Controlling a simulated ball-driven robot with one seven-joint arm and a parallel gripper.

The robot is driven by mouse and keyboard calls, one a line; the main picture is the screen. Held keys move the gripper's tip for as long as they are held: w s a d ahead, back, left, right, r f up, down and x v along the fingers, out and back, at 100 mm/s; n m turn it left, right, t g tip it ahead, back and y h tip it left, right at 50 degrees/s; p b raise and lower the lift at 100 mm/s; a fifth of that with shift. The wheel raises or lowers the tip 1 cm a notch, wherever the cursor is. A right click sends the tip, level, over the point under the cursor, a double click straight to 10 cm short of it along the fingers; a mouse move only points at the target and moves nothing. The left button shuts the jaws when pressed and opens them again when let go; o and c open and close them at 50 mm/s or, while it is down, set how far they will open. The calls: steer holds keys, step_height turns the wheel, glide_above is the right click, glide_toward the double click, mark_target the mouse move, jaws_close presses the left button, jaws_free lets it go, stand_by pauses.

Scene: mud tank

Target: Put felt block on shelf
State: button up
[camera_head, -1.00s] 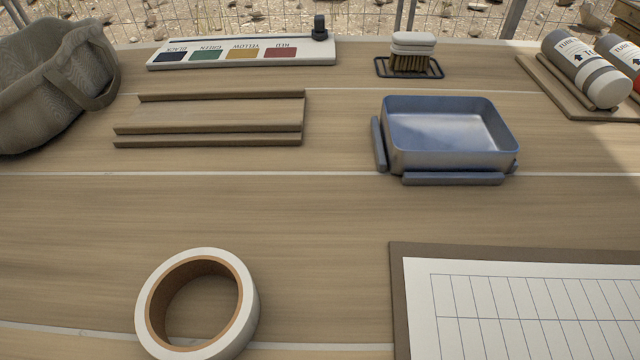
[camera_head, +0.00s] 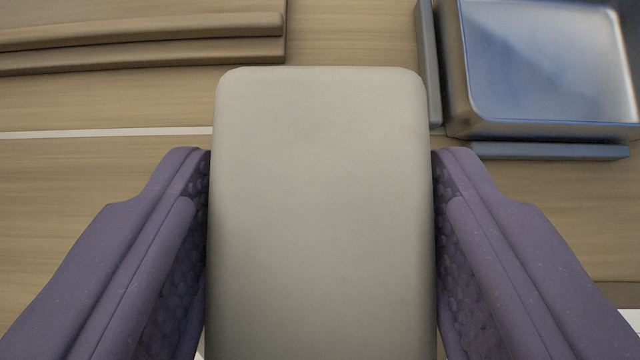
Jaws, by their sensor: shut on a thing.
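My gripper (camera_head: 322,165) has two purple fingers with dimpled inner pads. It is shut on a pale grey block with rounded corners, which I take to be the felt block (camera_head: 322,230). The block fills the middle of the view, with one finger on each side, and its lower end runs out of the frame. A ledged wooden piece (camera_head: 140,35) lies at the upper left, beyond the block. I cannot tell whether it is the shelf; nothing else in view is clearly a shelf.
A blue metal tray (camera_head: 545,60) stands at the upper right, with grey bars (camera_head: 550,151) along its left and front sides. The block and fingers hide much of the tabletop.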

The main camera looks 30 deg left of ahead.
mark_target(321, 245)
step_height(321, 245, down, 5)
steer(key=shift+f+b, duration=0.1)
steer(key=shift+b, duration=0.7)
steer(key=shift+r, duration=0.2)
steer(key=o, duration=0.7)
steer(key=shift+f, duration=0.2)
steer(key=o, duration=0.4)
steer(key=shift+o, duration=0.2)
steer(key=shift+r, duration=0.15)
